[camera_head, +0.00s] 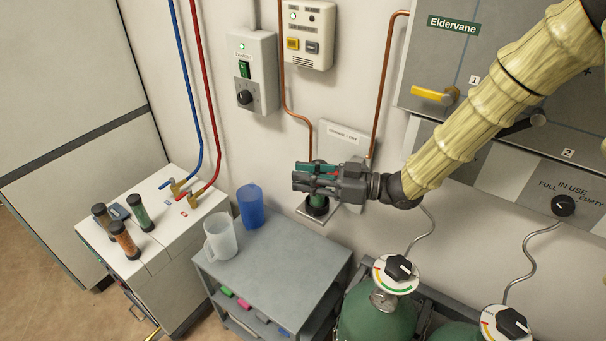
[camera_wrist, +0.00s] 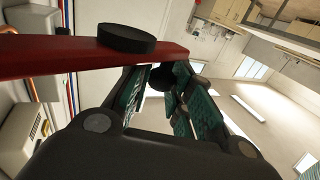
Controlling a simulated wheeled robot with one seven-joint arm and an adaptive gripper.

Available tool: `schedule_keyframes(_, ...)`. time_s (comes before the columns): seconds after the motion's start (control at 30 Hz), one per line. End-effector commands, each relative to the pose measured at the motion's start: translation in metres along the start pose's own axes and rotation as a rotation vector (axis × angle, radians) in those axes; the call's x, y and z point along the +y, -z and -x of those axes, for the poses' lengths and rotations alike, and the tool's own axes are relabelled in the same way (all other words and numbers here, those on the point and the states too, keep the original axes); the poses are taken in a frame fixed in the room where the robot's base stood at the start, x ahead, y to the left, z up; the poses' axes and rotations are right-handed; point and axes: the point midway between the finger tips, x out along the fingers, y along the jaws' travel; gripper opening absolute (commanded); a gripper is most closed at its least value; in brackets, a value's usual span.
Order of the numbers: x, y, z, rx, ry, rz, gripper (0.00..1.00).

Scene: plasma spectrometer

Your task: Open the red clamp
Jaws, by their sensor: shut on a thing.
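The red clamp shows in the wrist view as a long red bar (camera_wrist: 60,52) with a flat black round knob (camera_wrist: 126,38) on it. It crosses the upper left, close to the camera. In the head view it is mostly hidden by my gripper (camera_head: 304,178), which points left in front of the wall. The gripper's teal-padded fingers (camera_wrist: 160,82) are drawn together beside the bar, with a dark rounded part between them. The exact contact is hard to see. A dark green cylinder (camera_head: 317,204) stands under the gripper on a small wall bracket.
A grey cart (camera_head: 285,235) below holds a white jug (camera_head: 220,238) and a blue cup (camera_head: 250,206). Green gas cylinders (camera_head: 375,318) stand at the front right. Copper pipes (camera_head: 385,85) run down the wall near the gripper. A grey panel (camera_head: 425,65) is behind my arm.

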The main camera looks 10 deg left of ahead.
Motion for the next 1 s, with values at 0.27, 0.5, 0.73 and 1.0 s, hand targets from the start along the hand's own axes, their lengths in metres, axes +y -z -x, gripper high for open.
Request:
schedule_keyframes(0.27, -0.0004, 0.0014, 0.0021, 0.002, 0.019, 0.002, 0.00)
schedule_keyframes(0.5, -0.0003, 0.0017, 0.0019, 0.003, 0.019, 0.003, 0.00)
schedule_keyframes(0.73, -0.0007, 0.0013, 0.0016, 0.002, 0.020, 0.002, 0.40)
schedule_keyframes(1.0, -0.0012, 0.0022, 0.0013, 0.002, 0.020, 0.002, 0.40)
